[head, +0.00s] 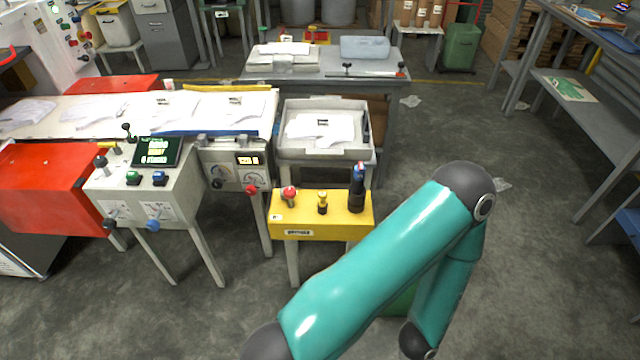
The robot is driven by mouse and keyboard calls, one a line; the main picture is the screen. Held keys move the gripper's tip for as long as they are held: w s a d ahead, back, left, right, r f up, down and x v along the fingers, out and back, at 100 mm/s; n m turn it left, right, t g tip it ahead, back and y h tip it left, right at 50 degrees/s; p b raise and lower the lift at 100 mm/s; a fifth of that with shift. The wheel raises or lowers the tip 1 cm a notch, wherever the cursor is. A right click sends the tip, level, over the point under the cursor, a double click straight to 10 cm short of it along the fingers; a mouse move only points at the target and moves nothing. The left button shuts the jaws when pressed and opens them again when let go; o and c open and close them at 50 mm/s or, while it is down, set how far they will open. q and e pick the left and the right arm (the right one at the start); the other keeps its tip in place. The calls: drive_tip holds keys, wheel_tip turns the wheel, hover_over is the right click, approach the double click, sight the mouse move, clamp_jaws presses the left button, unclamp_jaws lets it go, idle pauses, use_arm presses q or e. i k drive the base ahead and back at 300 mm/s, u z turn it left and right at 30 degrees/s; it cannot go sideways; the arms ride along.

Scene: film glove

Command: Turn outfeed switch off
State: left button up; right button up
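A yellow control box (310,224) stands on grey legs near the middle, with a small label too small to read surely on its front. A teal arm of mine (385,255) rises from the bottom and bends down at the right of the box. Neither gripper is in view.
Left of the box stand a grey console (150,192) with a green-text screen and a gauge panel (235,165). Behind the box is a grey tray (325,152) with white film or gloves. A red cabinet (55,195) is at left.

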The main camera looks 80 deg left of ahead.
sight(289, 193)
drive_tip(key=z, duration=0.3)
drive_tip(key=i, duration=0.45)
drive_tip(key=u, duration=1.6)
drive_tip(key=i, duration=0.2)
drive_tip(key=u, duration=2.1)
drive_tip(key=k, duration=0.55)
drive_tip(key=u, duration=0.45)
drive_tip(key=i, duration=1.6)
drive_tip(key=z, duration=0.4)
